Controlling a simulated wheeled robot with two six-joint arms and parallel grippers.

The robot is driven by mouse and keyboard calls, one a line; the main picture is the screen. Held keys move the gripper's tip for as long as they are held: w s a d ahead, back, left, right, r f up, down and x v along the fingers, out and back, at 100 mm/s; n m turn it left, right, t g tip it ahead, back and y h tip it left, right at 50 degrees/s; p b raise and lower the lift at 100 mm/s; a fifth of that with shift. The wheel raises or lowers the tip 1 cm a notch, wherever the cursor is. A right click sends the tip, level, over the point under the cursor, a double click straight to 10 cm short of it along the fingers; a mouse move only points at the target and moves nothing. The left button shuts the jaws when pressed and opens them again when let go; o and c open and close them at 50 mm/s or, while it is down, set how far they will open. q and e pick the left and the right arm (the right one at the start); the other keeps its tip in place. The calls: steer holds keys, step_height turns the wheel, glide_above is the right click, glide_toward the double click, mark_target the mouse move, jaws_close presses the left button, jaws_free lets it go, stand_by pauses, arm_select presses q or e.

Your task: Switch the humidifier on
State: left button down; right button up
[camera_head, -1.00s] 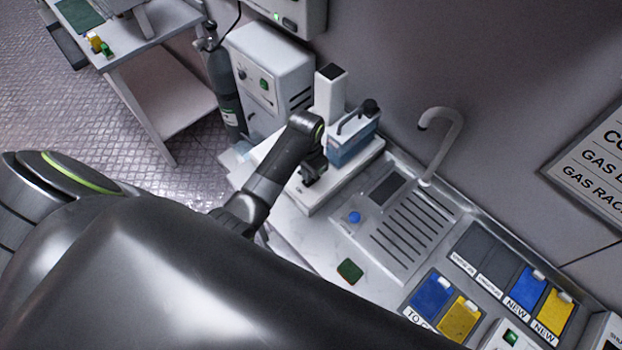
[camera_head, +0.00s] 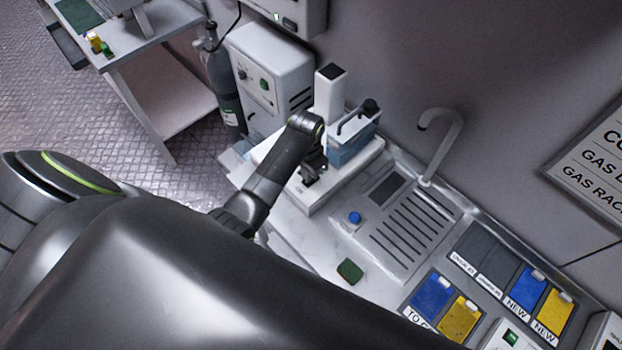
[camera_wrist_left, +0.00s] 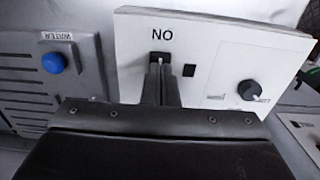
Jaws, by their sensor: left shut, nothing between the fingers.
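The humidifier is a white base (camera_head: 316,200) with a blue tank (camera_head: 349,150) and a white tower (camera_head: 330,92) on it, at the back of the counter. In the left wrist view its white panel (camera_wrist_left: 215,62) shows a small dark switch (camera_wrist_left: 160,58) beside lettering that looks upside down, a small dark square (camera_wrist_left: 189,70) and a black knob (camera_wrist_left: 250,90). The square shows no light. My left gripper (camera_head: 312,178) is shut and empty, its fingertips (camera_wrist_left: 162,70) at the switch and partly covering it. I cannot tell whether they touch it. My right gripper is out of view.
A sink with a blue button (camera_head: 354,217) and a curved tap (camera_head: 444,135) is right of the humidifier. A white cabinet (camera_head: 270,75) and a dark gas cylinder (camera_head: 222,80) stand to its left. A green pad (camera_head: 349,271) lies on the counter in front.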

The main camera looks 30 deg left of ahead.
arm_select(q)
steer(key=shift+f+b, duration=0.45)
steer(key=shift+f, duration=0.5)
stand_by(0.4)
step_height(320, 180, up, 3)
steer(key=shift+f+p, duration=0.2)
steer(key=shift+p, duration=1.05)
steer(key=shift+r, duration=2.25)
